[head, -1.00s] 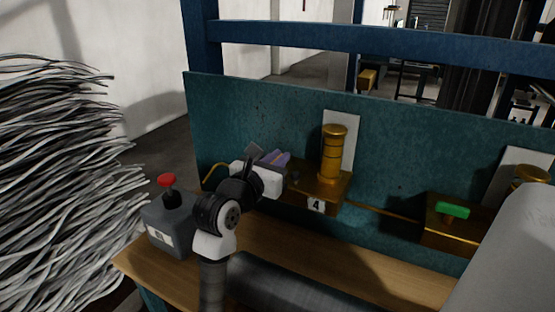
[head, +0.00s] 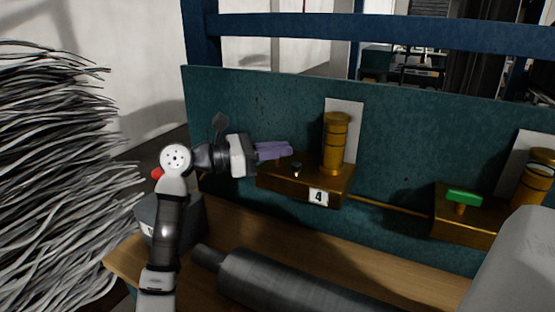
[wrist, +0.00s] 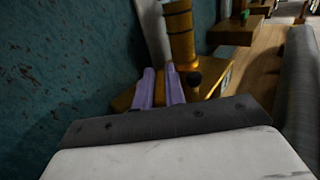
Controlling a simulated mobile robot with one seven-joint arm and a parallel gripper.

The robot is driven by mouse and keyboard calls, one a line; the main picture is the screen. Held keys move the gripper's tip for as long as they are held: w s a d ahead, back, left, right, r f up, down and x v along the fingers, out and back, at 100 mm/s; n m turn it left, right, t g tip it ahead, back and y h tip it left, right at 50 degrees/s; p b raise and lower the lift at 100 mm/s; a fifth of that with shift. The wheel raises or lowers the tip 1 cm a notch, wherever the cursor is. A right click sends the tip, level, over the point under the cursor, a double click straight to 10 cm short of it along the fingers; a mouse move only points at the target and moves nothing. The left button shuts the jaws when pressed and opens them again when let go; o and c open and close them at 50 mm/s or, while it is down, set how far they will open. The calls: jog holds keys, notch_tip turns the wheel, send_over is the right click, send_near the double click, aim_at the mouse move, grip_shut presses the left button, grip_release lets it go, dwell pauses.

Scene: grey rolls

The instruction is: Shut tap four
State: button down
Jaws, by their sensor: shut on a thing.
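Tap four is a brass block (head: 325,182) with a tall brass cylinder (head: 336,145) and a "4" label (head: 318,197), against the teal panel. A small dark knob (head: 296,169) shows on the block. My gripper (head: 288,149) reaches in from the left, its purple fingers above the block's left part. In the wrist view, the two purple fingers (wrist: 160,87) stand a little apart beside the brass cylinder (wrist: 181,35). They are shut on tap four's handle, which the fingers hide almost wholly.
Another brass tap with a green handle (head: 464,196) stands to the right, joined by a thin pipe (head: 390,211). A grey roll (head: 285,280) lies on the wooden bench in front. Stacked grey strands (head: 60,180) fill the left.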

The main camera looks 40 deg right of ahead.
jog(key=m+g+y, duration=0.4)
jog(key=g, duration=0.1)
jog(key=shift+g+b, duration=0.3)
jog(key=shift+b, duration=0.1)
jog(key=shift+m+g+y+p, duration=0.35)
jog(key=shift+m+g+y, duration=1.05)
jog(key=shift+m+y, duration=0.6)
jog(key=shift+y, duration=0.4)
jog(key=c, duration=1.5)
grip_release()
jog(key=shift+o, duration=0.2)
notch_tip(320, 180, up, 20)
jog(key=p, duration=0.2)
